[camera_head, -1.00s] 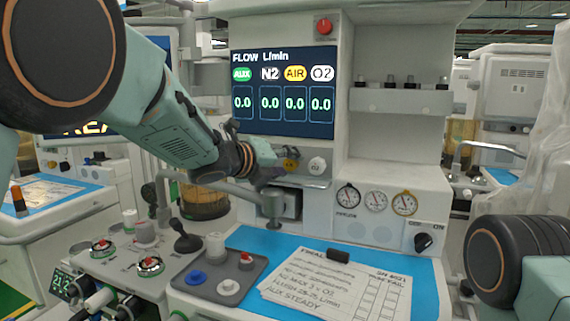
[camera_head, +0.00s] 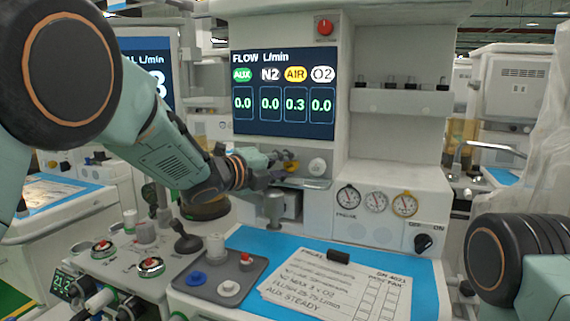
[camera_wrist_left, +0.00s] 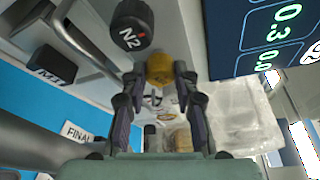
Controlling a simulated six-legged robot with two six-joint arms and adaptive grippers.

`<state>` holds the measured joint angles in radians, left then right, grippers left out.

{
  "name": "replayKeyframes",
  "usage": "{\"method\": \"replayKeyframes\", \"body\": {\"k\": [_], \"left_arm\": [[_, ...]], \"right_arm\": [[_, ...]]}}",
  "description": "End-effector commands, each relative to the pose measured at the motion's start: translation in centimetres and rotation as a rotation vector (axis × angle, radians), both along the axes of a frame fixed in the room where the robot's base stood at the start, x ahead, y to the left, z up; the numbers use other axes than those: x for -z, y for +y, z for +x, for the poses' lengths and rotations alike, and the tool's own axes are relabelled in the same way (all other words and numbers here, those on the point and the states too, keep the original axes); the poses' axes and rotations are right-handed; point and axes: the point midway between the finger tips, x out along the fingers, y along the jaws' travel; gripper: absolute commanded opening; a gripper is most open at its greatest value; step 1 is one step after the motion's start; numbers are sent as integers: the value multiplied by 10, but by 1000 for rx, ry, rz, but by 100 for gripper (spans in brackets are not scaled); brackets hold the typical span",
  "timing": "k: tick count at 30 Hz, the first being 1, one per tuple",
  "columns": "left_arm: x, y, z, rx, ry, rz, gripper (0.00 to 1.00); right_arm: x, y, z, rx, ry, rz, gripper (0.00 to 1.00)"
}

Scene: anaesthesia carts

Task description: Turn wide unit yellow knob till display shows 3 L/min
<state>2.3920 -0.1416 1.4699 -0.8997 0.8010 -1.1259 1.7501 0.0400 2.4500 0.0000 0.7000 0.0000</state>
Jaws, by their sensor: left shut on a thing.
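The wide unit's display (camera_head: 283,92) reads AUX 0.0, N2 0.0, AIR 0.3 and O2 0.0 under "FLOW L/min". My left gripper (camera_head: 286,168) is at the row of knobs below it, shut on the yellow knob (camera_head: 292,167). In the left wrist view the yellow knob (camera_wrist_left: 160,88) sits between the two fingertips (camera_wrist_left: 161,75). The black N2 knob (camera_wrist_left: 133,27) is beside it there, and the display (camera_wrist_left: 270,40) shows part of 0.3. The white O2 knob (camera_head: 317,167) is to the right of the yellow one. My right gripper is not in view.
Gauges (camera_head: 376,200) are at the right. A clipboard sheet (camera_head: 335,285) lies on the blue worktop (camera_head: 415,270), beside a grey tray (camera_head: 222,275) of small parts.

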Motion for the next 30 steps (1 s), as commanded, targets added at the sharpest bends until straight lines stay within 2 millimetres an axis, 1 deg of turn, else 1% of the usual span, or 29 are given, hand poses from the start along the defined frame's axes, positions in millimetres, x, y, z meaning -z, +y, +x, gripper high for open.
{"method": "replayKeyframes", "body": {"k": [3,11,12,18,19,26,30], "left_arm": [[1,0,0,-1,17,-46,0],[1,0,0,0,17,-47,0],[1,0,0,-1,18,-47,33],[1,0,0,0,16,-47,50],[1,0,0,0,16,-47,52],[1,0,0,0,16,-46,52],[-1,4,-3,-1,15,-47,52]], "right_arm": [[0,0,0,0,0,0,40],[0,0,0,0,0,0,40],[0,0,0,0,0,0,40],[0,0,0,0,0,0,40],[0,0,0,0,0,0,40],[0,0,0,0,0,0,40],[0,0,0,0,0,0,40]]}}
